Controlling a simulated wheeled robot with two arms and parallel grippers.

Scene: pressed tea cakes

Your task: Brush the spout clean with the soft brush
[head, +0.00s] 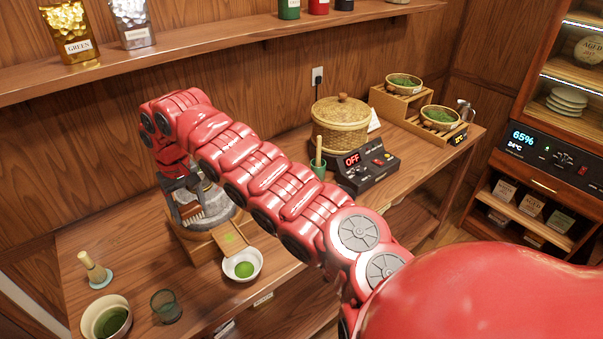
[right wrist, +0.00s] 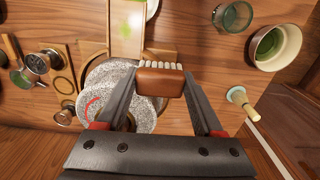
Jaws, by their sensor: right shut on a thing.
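My right gripper (head: 186,196) reaches over the stone mill (head: 212,212) in the head view. In the right wrist view it is shut on the soft brush (right wrist: 160,83), which has a brown handle block and pale bristles. The mill's grey stones (right wrist: 108,112) lie below and left of the brush in that view. The wooden spout (head: 232,240) slopes from the mill and has green powder on it. It also shows in the right wrist view (right wrist: 127,42), past the bristles, which look apart from the powder. My left gripper is not in view.
A white bowl (head: 243,265) with green powder stands below the spout. A whisk (head: 95,270), a dark cup (head: 166,306) and a tea bowl (head: 106,318) stand at the left. A green cup with a wooden tool (head: 318,167) and a control box (head: 366,169) stand right of the mill.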

